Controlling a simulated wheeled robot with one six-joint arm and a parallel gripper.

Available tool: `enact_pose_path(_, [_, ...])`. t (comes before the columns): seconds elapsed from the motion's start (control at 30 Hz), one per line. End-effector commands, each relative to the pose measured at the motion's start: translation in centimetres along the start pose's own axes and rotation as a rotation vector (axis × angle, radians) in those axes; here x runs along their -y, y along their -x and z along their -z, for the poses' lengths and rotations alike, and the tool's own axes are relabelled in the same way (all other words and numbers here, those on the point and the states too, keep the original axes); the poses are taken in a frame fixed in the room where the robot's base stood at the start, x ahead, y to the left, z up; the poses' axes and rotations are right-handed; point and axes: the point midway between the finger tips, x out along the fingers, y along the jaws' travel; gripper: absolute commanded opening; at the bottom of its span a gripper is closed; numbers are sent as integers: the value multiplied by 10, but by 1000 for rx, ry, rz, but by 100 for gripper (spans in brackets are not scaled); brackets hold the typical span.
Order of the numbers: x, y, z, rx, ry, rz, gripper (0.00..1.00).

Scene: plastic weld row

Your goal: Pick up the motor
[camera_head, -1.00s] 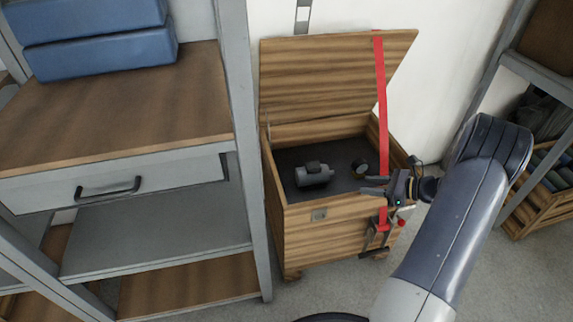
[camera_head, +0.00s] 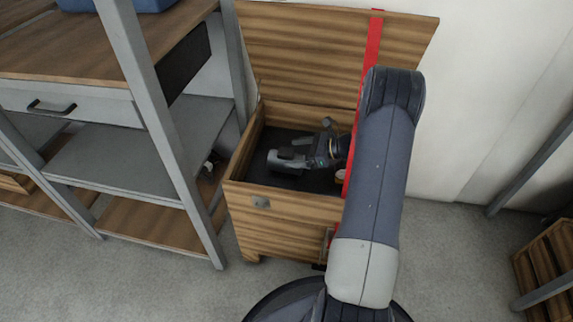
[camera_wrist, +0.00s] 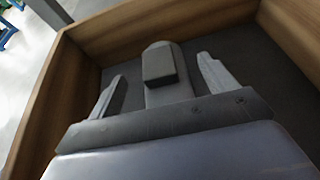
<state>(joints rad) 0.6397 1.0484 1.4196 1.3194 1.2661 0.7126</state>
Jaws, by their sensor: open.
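The motor (camera_head: 287,161), a grey cylinder with a dark box on its side, lies on the dark floor of the open wooden crate (camera_head: 280,203). My gripper (camera_head: 312,142) is inside the crate, at the motor's right end. In the wrist view the motor (camera_wrist: 160,75) lies lengthwise between the two open fingers of my gripper (camera_wrist: 160,66), with a visible gap on each side. The motor's near end is hidden behind the gripper body. I cannot tell the height of the fingers above the crate floor.
The crate's lid (camera_head: 310,55) stands raised at the back. A small round part (camera_head: 341,176) is mostly hidden behind my arm. A metal shelf unit (camera_head: 150,110) stands close on the left.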

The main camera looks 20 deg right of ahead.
Motion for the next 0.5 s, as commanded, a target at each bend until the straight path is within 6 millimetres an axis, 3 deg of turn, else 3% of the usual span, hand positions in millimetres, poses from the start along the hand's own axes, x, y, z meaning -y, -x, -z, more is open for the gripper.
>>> enact_pose_path(0.2, [0, -34, 4, 0, 0, -2, 80])
enact_pose_path(0.5, [0, -37, 2, 0, -1, 1, 77])
